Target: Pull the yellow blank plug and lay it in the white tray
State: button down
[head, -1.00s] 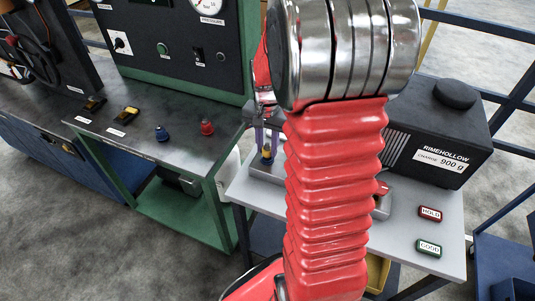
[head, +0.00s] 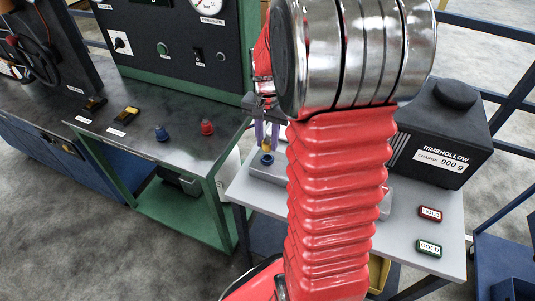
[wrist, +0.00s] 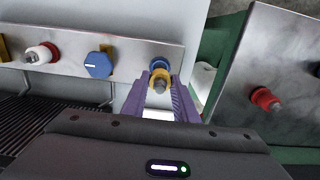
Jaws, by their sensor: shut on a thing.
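My gripper (head: 267,136) has purple fingers and is shut on the yellow blank plug (wrist: 160,76). In the wrist view the plug sits between the fingertips, its metal end showing. In the head view the plug (head: 266,145) is a small yellow spot just above a blue ring socket (head: 267,158) on the grey block (head: 258,172). The blue ring also shows right beyond the plug in the wrist view (wrist: 159,63). I cannot make out the white tray for certain; my red arm hides much of the bench.
In the wrist view, a blue hexagonal cap (wrist: 98,65) and a red-and-white fitting (wrist: 42,54) sit left of the plug. The dark bench (head: 160,140) stands left.

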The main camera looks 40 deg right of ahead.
jog(key=shift+r, duration=0.75)
jog(key=shift+a, duration=0.1)
